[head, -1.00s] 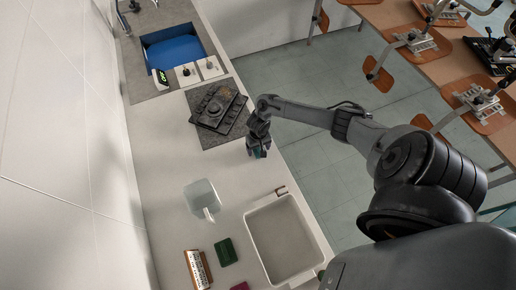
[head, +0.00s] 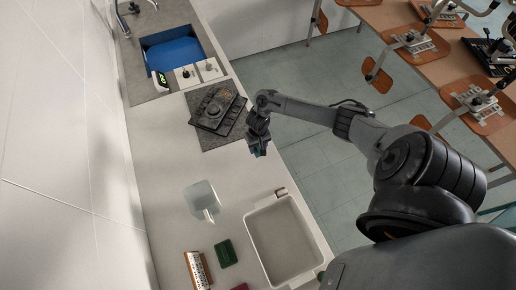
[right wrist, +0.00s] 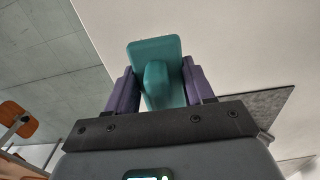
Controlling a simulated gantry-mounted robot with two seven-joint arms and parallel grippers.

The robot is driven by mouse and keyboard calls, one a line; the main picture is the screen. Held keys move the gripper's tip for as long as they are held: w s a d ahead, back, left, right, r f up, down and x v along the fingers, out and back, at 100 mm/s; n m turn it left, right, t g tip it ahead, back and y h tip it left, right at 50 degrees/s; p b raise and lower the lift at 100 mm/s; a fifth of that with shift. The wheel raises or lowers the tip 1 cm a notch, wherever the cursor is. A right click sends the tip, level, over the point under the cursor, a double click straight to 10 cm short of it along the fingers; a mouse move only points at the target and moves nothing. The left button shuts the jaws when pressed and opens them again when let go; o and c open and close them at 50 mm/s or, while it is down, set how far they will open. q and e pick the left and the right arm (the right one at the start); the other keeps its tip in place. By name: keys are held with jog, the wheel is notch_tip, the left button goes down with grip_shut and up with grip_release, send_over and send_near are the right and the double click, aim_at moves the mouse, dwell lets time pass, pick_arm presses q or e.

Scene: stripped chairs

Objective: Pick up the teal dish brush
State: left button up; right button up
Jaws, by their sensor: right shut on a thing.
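The teal dish brush (right wrist: 155,65) is between the two purple fingers of my right gripper (right wrist: 160,88) in the right wrist view, and they are shut on it. In the head view my right gripper (head: 258,148) is over the counter's right edge, near the dark mat. The brush is mostly hidden there by the gripper. My left gripper is not in view.
The white counter (head: 160,170) holds a clear container (head: 202,198), a grey basin (head: 283,240), a green sponge-like block (head: 225,253) and a brown-and-white item (head: 197,269). A dark device (head: 217,107) lies on the mat. Bare counter lies left of the gripper.

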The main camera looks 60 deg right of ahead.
jog(key=s+d+r+b, duration=0.1)
jog(key=s+d+r, duration=0.3)
jog(key=d+r, duration=0.4)
jog(key=d, duration=0.2)
jog(key=shift+s+d, duration=0.35)
